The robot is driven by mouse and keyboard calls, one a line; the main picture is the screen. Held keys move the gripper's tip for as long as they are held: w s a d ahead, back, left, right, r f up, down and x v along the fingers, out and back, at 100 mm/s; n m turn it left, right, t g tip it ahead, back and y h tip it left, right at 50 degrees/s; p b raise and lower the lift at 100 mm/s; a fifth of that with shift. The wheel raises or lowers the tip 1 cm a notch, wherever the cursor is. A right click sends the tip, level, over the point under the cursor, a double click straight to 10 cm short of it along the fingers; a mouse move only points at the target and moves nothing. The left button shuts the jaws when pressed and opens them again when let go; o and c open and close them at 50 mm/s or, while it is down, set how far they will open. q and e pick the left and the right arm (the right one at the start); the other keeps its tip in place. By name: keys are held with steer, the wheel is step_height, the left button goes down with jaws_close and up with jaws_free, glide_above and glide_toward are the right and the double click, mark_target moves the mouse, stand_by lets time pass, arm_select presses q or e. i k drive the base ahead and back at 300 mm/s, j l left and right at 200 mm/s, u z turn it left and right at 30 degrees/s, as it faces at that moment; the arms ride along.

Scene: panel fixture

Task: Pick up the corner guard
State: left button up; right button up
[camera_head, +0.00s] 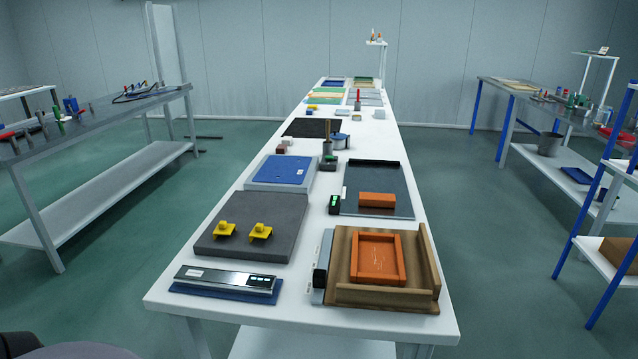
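No object is clearly marked as the corner guard. Two small yellow pieces, a left one (224,229) and a right one (261,232), each have a raised knob and may be corner guards. They sit side by side on a dark grey slab (275,208) on the white table's near left. At the near right, an orange tray-like panel (376,258) lies in a brown wooden fixture (386,297) with raised edges. Neither of my grippers shows in the head view.
The long white table (216,309) carries a silver device (228,279) on a blue mat, a blue plate (282,169), and a dark tray (398,203) with an orange block (377,200). Small tools stand farther back. Side benches flank it, with green floor between.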

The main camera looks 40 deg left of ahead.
mark_target(222, 229)
steer(key=u, duration=1.8)
steer(key=i+j+z, duration=0.1)
steer(key=z, duration=0.3)
steer(key=j+z, duration=0.25)
steer(key=z, duration=0.15)
steer(key=i+j+z, duration=0.2)
steer(key=j, duration=0.2)
steer(key=j+z, duration=0.2)
steer(key=j, duration=0.15)
steer(key=j+z, duration=0.3)
steer(key=j, duration=1.3)
